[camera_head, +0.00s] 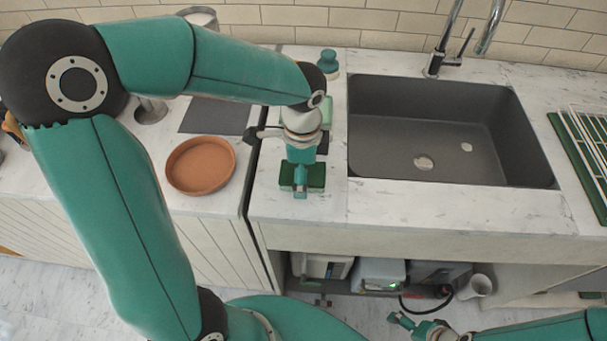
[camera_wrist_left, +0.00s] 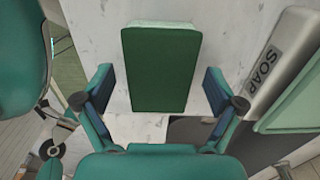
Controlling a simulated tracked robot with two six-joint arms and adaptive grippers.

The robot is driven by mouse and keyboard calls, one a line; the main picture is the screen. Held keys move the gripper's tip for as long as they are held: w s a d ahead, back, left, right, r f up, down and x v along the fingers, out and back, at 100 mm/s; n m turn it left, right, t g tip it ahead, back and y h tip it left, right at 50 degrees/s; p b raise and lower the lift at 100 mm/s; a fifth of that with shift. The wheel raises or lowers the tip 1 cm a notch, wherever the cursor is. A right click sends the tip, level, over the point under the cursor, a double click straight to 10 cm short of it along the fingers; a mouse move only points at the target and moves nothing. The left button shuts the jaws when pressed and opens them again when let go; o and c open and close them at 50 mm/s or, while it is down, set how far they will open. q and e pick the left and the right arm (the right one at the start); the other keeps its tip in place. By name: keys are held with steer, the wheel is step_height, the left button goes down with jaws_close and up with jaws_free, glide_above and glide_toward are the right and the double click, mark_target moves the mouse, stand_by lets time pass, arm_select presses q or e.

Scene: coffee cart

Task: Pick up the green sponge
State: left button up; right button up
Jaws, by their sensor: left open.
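The green sponge (camera_wrist_left: 160,72) is a dark green block with a paler edge. In the left wrist view it lies on the white marble counter. In the head view the sponge (camera_head: 316,178) is partly hidden under my left gripper (camera_head: 300,188), near the counter's front edge. My left gripper (camera_wrist_left: 159,82) is open, with one finger on each side of the sponge and a gap at both sides. My right gripper (camera_head: 405,322) is low at the bottom right of the head view, below the counter; its jaw opening is too small to read.
A grey sink (camera_head: 440,130) with a tap (camera_head: 440,58) is right of the sponge. A terracotta saucer (camera_head: 201,165) sits to the left. A box marked SOAP (camera_wrist_left: 284,62) lies close by on the right in the wrist view. A green-topped bottle (camera_head: 328,62) stands behind.

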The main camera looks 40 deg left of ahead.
arm_select(q)
steer(key=shift+f, duration=0.3)
steer(key=shift+w, duration=0.1)
steer(key=c, duration=1.1)
steer(key=shift+r, duration=0.1)
step_height(320, 180, up, 20)
steer(key=p, duration=0.1)
